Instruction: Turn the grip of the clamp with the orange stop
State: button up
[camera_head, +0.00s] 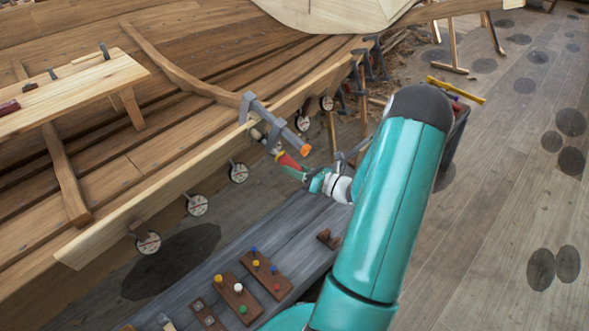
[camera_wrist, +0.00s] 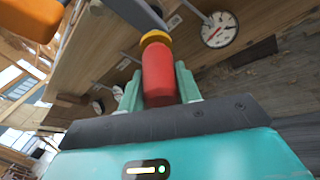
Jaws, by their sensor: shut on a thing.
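The clamp (camera_head: 275,123) with the orange stop (camera_head: 304,150) is fixed on the edge of the wooden hull in the head view. The orange block also shows large at the upper left of the wrist view (camera_wrist: 36,18). The clamp's red grip (camera_head: 286,160) with its yellow collar points down and right towards my gripper (camera_head: 298,170). In the wrist view the red grip (camera_wrist: 158,70) stands between my two pale green fingers (camera_wrist: 159,85), which are shut on it. The yellow collar (camera_wrist: 155,37) is clear of the fingers.
Several round dials (camera_head: 239,172) hang along the hull's lower edge; one dial (camera_wrist: 219,30) is close in the wrist view. Another clamp (camera_head: 375,55) sits further along. A grey bench (camera_head: 225,262) with pegged blocks lies below. The plank floor at right is mostly clear.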

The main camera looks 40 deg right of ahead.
jog(key=shift+f, duration=0.1)
jog(key=o, duration=1)
jog(key=shift+s, duration=0.1)
jog(key=v, duration=1.3)
jog(key=shift+s+d, duration=0.2)
jog(key=shift+s, duration=0.05)
